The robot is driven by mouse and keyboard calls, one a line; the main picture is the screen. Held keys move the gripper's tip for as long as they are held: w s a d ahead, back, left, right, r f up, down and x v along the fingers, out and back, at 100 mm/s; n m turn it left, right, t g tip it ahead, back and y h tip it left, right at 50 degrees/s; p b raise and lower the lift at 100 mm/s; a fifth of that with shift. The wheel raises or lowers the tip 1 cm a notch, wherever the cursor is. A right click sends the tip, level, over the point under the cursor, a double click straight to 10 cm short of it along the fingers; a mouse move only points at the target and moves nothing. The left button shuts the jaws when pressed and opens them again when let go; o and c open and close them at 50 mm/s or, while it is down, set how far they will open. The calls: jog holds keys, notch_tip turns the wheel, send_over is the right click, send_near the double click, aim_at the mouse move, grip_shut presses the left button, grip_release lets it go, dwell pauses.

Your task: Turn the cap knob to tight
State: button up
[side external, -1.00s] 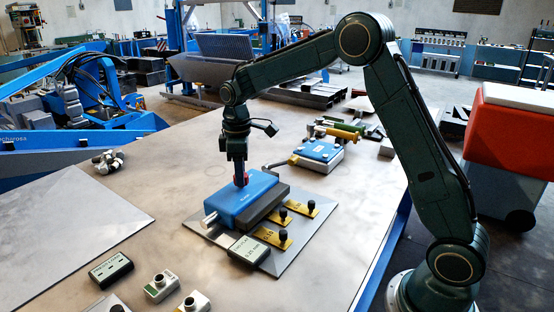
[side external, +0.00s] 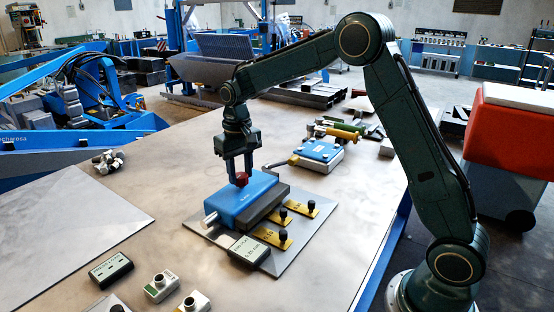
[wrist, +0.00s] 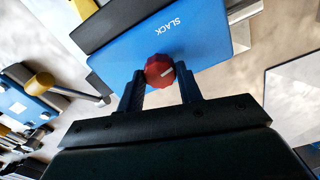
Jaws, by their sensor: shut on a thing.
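The red faceted cap knob (side external: 242,179) stands on top of a blue block (side external: 228,207) on a grey plate. The word SLACK is printed on the blue block (wrist: 125,60), upper right of the knob in that view; no "tight" label is visible. My gripper (side external: 241,176) points down from above, its two fingers on opposite sides of the knob. The fingers also show in the wrist view (wrist: 161,84), closed on the knob.
Yellow tabs with black knobs (side external: 283,215) and a small display box (side external: 249,251) sit on the plate beside the block. A second blue-topped box (side external: 318,154) stands behind. Small devices (side external: 161,287) lie at the front. The table's left part is mostly clear.

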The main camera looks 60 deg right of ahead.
aim_at(241, 175)
jog(key=shift+m, duration=0.8)
jog(key=o, duration=1)
jog(key=shift+r, duration=0.15)
notch_tip(241, 175, up, 14)
jog(key=shift+f, duration=0.2)
